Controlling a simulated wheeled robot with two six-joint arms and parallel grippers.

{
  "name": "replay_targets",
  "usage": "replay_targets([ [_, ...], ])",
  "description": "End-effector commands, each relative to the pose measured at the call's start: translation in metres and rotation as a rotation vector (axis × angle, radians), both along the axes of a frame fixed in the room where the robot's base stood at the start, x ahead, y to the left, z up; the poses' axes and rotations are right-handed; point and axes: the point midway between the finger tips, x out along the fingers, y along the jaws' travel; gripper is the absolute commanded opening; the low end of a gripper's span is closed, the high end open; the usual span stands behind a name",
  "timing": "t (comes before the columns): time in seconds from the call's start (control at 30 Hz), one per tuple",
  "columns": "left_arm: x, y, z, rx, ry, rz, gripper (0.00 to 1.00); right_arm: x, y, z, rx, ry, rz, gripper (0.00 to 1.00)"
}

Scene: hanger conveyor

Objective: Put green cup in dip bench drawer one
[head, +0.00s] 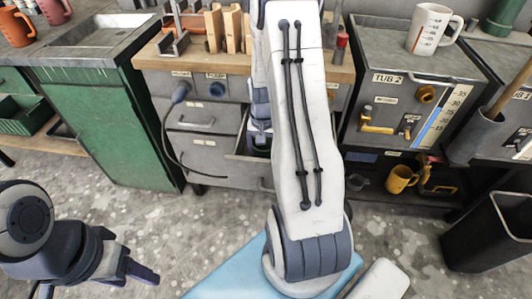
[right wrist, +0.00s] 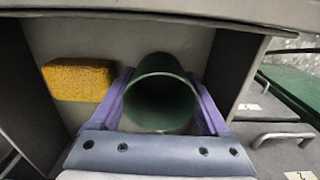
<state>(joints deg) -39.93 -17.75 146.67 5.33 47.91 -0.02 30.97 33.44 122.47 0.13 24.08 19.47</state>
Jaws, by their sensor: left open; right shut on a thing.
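The green cup (right wrist: 160,95) is between the purple fingers of my right gripper (right wrist: 163,100), its open mouth facing the wrist camera. The gripper is shut on it. The cup is within the walls of an open drawer (right wrist: 228,75); whether it touches the drawer floor cannot be told. In the head view, my right arm covers much of the open drawer (head: 236,146) in the dip bench (head: 205,140), and my right gripper (head: 259,132) is partly hidden at that drawer. My left gripper (head: 97,280) is open and empty at the lower left, over the floor.
A yellow sponge (right wrist: 78,80) lies in the drawer left of the cup. A bench edge (right wrist: 180,13) overhangs the drawer's top in the wrist view. A black hose (head: 171,140) hangs at the bench front. A tub cabinet (head: 400,90) and black bin (head: 487,235) stand right.

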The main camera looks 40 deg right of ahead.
Motion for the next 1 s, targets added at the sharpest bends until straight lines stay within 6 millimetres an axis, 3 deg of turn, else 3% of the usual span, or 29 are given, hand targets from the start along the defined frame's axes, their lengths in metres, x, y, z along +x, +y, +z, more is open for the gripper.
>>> replay_targets([
  [0.03, 0.0, 0.0, -0.005, 0.0, 0.0, 0.0, 0.59, 0.0, 0.0, -0.012, 0.002, 0.003, 0.0, 0.16],
  [0.13, 0.0, 0.0, -0.006, 0.0, 0.0, 0.0, 0.59, 0.0, 0.0, -0.021, 0.001, 0.001, 0.001, 0.16],
  [0.27, 0.0, 0.0, -0.008, 0.0, 0.0, 0.0, 0.59, 0.004, -0.004, -0.025, -0.001, -0.002, 0.0, 0.16],
  [0.5, 0.0, 0.0, -0.013, 0.0, 0.0, 0.0, 0.59, 0.027, -0.032, -0.028, 0.0, 0.0, 0.0, 0.16],
  [0.97, 0.0, 0.0, -0.017, 0.0, 0.0, 0.0, 0.59, 0.026, -0.03, -0.039, 0.0, 0.0, 0.0, 0.16],
  [1.0, 0.0, 0.0, -0.017, 0.0, 0.0, 0.0, 0.59, 0.026, -0.03, -0.039, 0.0, 0.0, 0.0, 0.83],
])
